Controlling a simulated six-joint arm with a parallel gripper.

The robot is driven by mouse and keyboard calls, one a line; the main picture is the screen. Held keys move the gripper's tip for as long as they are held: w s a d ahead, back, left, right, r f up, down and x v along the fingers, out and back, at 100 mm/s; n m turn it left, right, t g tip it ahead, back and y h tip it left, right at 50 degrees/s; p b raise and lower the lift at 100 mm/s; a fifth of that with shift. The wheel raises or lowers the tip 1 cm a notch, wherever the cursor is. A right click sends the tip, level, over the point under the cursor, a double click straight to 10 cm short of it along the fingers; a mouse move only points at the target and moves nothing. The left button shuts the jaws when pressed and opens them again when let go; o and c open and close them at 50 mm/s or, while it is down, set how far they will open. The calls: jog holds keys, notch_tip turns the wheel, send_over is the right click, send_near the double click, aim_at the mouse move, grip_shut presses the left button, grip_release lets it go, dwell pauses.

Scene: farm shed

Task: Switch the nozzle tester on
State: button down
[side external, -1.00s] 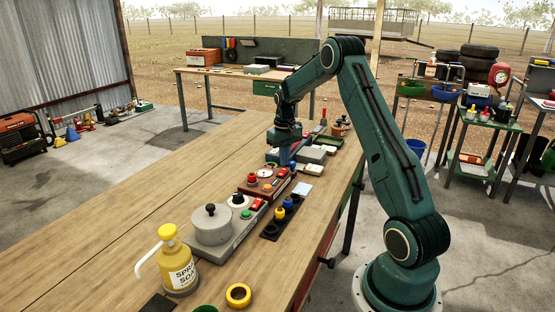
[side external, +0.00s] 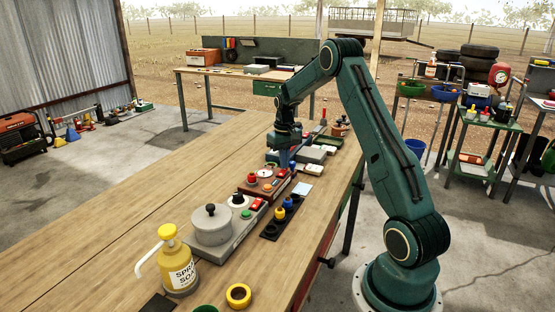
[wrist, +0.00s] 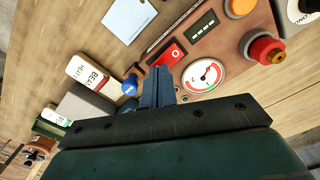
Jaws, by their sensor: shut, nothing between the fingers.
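A red-brown box (side external: 272,189) stands on the bench in the side view. It is probably the nozzle tester, but I can read no name on it. In the wrist view its top (wrist: 180,28) carries a red rocker switch (wrist: 172,54), a dark display, a round gauge (wrist: 204,76), an orange button and a red knob (wrist: 265,49). I cannot tell the rocker's position. My gripper (wrist: 158,71) is shut and empty, its tips pointing at the box's edge near the rocker and gauge. It also shows in the side view (side external: 283,162), at the box's far end. Contact cannot be told.
A grey device with a pot (side external: 211,224) stands in front of the red-brown box. A yellow soap bottle (side external: 178,262) is nearer. A dark strip with blue and yellow knobs lies alongside. A blue knob (wrist: 130,85) and a grey block (wrist: 86,105) are left of my fingers.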

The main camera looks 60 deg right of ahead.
jog(key=shift+f, duration=0.5)
dwell(0.4)
jog(key=shift+r, duration=3.55)
jog(key=s+a+r+n+t+h, duration=0.1)
jog(key=s+a+r, duration=0.2)
jog(key=a+r, duration=0.6)
jog(key=s+a+r+n+t, duration=0.1)
jog(key=s+a+r+n, duration=0.15)
jog(key=a+r, duration=0.65)
jog(key=s+a+f+n+t+y, duration=0.1)
jog(key=s+a+f+n+t, duration=0.1)
jog(key=s+a, duration=1.4)
notch_tip(320, 180, down, 2)
jog(key=shift+s+a+f+t, duration=0.15)
jog(key=shift+s+a+t, duration=0.25)
jog(key=shift+s+t, duration=0.3)
